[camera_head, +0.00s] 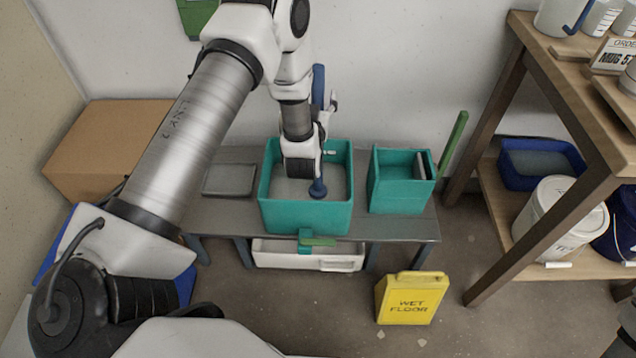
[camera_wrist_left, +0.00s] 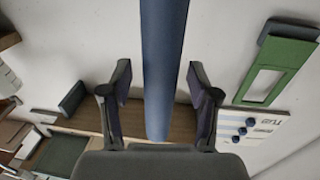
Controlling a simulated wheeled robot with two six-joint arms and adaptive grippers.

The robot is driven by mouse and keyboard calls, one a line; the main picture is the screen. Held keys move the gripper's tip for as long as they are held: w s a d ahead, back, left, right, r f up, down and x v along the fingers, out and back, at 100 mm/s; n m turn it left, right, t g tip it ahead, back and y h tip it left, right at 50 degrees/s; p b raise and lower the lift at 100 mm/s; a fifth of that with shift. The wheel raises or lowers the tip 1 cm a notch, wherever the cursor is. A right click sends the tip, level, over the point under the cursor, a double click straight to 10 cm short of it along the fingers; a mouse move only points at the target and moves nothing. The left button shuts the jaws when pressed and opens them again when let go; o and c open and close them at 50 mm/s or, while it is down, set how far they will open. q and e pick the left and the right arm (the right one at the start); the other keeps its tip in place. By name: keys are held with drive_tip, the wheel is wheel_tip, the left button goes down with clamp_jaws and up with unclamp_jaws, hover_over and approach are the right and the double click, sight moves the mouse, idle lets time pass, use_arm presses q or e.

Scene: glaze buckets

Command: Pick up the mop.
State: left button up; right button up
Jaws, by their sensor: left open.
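The mop's blue handle (camera_head: 318,85) stands upright at the teal bucket (camera_head: 306,218) on the grey bench. Its lower blue part (camera_head: 318,188) shows inside the bucket, and my arm hides the middle. My left gripper (camera_head: 325,127) is at the handle, partly hidden behind my wrist. In the left wrist view, the gripper (camera_wrist_left: 161,67) is open. Its fingers stand on both sides of the blue handle (camera_wrist_left: 163,45), with a gap on each side. My right gripper is not in view.
A smaller teal bucket (camera_head: 400,195) with a green upright bar stands right on the bench (camera_head: 230,155). A yellow wet-floor sign (camera_head: 411,298) stands on the floor in front. A cardboard box (camera_head: 105,150) is at left, a wooden shelf (camera_head: 560,90) at right. The wall is close behind.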

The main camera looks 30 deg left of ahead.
use_arm(q)
clamp_jaws()
